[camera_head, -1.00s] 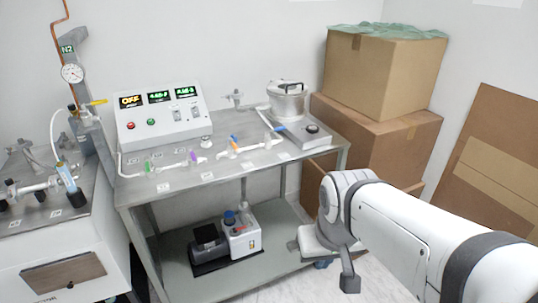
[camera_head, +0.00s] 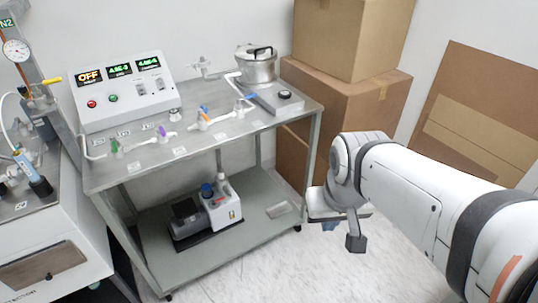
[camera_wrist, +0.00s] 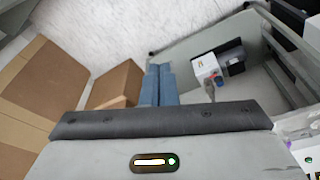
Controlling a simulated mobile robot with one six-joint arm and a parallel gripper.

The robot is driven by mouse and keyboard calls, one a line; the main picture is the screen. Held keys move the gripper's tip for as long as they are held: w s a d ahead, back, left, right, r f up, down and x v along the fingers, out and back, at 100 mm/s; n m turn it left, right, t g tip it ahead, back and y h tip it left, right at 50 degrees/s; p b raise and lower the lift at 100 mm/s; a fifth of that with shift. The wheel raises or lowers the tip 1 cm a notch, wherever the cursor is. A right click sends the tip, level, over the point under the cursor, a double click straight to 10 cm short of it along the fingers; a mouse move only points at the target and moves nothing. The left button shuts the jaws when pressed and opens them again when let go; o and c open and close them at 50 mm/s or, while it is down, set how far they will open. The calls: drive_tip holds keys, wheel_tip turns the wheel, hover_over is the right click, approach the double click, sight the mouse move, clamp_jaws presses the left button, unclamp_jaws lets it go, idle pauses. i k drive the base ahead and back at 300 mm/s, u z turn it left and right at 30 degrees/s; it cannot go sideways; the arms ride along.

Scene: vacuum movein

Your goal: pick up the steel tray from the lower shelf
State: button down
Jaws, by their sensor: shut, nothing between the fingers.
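The steel tray (camera_head: 280,209) is a small, flat grey piece lying at the right end of the cart's lower shelf (camera_head: 210,253) in the head view. In the wrist view my gripper's blue fingers (camera_wrist: 158,72) are closed together and empty. The lower shelf (camera_wrist: 262,88) shows to their right; I cannot make out the tray there.
A vacuum pump (camera_head: 208,208) stands mid-shelf, left of the tray. The cart's top (camera_head: 150,165) overhangs the shelf and carries a control box (camera_head: 122,92), valves and a metal pot (camera_head: 256,66). Cardboard boxes (camera_head: 345,100) stand behind. The floor (camera_head: 300,270) in front is clear.

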sight(281, 207)
drive_tip(key=u, duration=2.8)
drive_tip(key=k, duration=1.15)
drive_tip(key=z, duration=1.9)
drive_tip(key=i, duration=1)
drive_tip(key=z, duration=0.05)
